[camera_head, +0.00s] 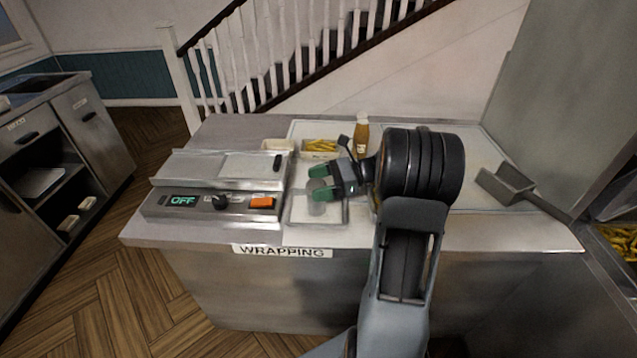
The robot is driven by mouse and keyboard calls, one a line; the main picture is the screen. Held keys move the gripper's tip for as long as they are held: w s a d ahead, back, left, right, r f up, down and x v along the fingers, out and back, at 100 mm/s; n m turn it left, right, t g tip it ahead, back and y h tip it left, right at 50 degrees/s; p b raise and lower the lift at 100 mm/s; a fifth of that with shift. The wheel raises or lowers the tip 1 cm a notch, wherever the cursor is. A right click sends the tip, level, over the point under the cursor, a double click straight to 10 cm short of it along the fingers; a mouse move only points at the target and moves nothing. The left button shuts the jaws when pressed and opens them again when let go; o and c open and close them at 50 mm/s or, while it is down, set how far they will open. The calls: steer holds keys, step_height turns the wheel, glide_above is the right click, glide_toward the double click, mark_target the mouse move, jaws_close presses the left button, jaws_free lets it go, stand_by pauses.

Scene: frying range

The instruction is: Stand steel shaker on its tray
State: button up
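The steel shaker (317,208) is a small grey cylinder, partly hidden by my gripper. My gripper (321,183) has green fingertips and reaches in from the right, with one finger on the far side of the shaker and one on the near side. The fingers appear shut on its upper part. The shaker's tray (335,219) is a small square with a raised rim, near the front of the counter. The shaker's lower end is over the tray and looks upright. I cannot tell whether its base touches the tray.
A wrapping machine (205,205) reading OFF stands just left of the tray. Behind are a box of fries (320,147) and a sauce bottle (361,136). A scoop (510,186) lies at the right. The counter's front right (500,233) is clear.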

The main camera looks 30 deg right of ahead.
steer(key=shift+o, duration=0.3)
steer(key=shift+r, duration=0.2)
steer(key=v, duration=1.2)
steer(key=shift+b, duration=0.4)
